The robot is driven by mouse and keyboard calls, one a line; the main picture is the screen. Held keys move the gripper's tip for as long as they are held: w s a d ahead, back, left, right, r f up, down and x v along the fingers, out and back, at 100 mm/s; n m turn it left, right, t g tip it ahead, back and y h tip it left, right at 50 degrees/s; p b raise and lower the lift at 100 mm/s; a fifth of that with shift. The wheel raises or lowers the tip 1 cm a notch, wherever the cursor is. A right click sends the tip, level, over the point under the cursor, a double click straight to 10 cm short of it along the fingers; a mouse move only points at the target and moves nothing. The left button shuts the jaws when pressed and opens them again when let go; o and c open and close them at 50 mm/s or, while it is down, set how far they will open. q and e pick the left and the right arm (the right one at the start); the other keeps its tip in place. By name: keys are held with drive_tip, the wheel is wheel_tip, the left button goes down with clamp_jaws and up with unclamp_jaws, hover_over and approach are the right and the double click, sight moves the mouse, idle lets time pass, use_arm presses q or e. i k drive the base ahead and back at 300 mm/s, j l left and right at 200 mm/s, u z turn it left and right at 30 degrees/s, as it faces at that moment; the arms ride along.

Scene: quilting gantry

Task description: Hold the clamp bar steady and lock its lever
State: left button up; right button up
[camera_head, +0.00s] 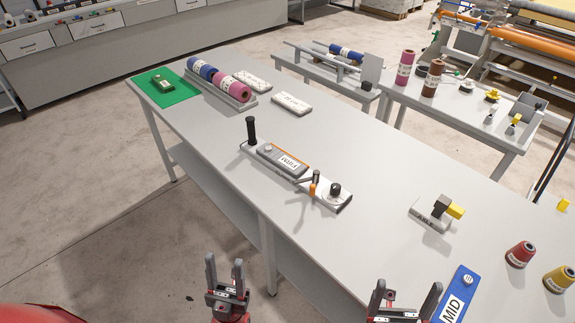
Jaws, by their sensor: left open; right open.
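The clamp bar (271,165) lies on the grey table, running from upper left to lower right. A black upright handle (251,132) stands at its far left end, and a labelled plate with an orange edge sits along its middle. The lever (313,187), with an orange and black grip, stands near the right end beside a black round knob (335,189). My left gripper (227,270) is open and empty, in front of the table edge, below the bar in the picture. My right gripper (406,297) is open and empty at the bottom, near the table's front edge.
A grey block with a black and yellow toggle (440,210) stands right of the bar. A blue MID board (459,293) lies beside my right gripper. Red (520,253) and yellow (559,279) thread cones stand at right. Fabric rolls (235,86) and a green mat (166,93) lie far left.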

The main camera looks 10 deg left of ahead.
sight(315, 175)
drive_tip(key=z, duration=0.25)
drive_tip(key=i+j+z, duration=0.15)
drive_tip(key=j+z, duration=0.7)
drive_tip(key=j, duration=0.3)
